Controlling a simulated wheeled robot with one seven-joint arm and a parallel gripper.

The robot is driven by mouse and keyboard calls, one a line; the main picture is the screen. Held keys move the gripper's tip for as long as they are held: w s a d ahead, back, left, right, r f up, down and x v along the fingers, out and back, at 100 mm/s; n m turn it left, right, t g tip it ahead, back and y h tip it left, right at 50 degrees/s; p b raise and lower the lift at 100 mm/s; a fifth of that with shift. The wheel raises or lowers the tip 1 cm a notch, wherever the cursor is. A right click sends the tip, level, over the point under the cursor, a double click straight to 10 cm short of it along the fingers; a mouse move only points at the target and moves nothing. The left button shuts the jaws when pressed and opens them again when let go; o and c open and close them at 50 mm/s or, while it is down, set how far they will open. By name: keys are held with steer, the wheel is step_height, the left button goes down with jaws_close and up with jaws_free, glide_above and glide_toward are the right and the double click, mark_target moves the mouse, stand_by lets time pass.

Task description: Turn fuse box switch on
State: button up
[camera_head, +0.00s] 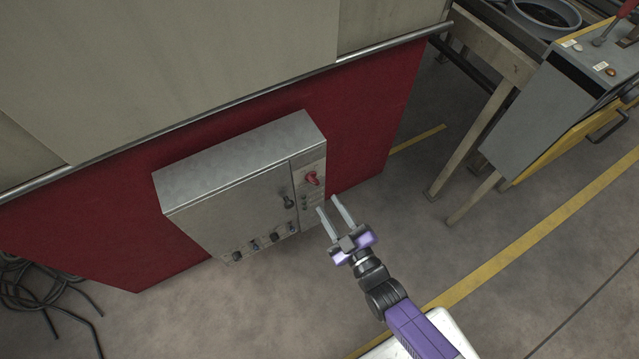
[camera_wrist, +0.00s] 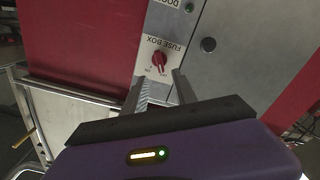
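The grey metal fuse box (camera_head: 230,200) is mounted on a red wall panel. Its red rotary switch (camera_head: 312,178) is on the narrow right-hand strip of the front. In the wrist view the red switch (camera_wrist: 159,61) sits on a white plate labelled "FUSE BOX", which appears upside down. My gripper (camera_head: 334,204) is in front of the box's right side, a little below the switch in the head view. In the wrist view my gripper (camera_wrist: 158,86) has its two fingers apart, with the switch beyond and roughly between their tips. Nothing is between the fingers, and they appear clear of the switch.
A black door handle (camera_head: 289,202) and several small knobs are on the box front. A grey control cabinet (camera_head: 545,105) and a table stand at the right. Black cables (camera_head: 40,295) lie at the lower left. The floor around my arm is open.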

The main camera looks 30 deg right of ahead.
mark_target(314, 183)
steer(key=w, duration=0.7)
steer(key=shift+w+b, duration=0.25)
steer(key=shift+b, duration=0.05)
steer(key=shift+c, duration=0.4)
jaws_close()
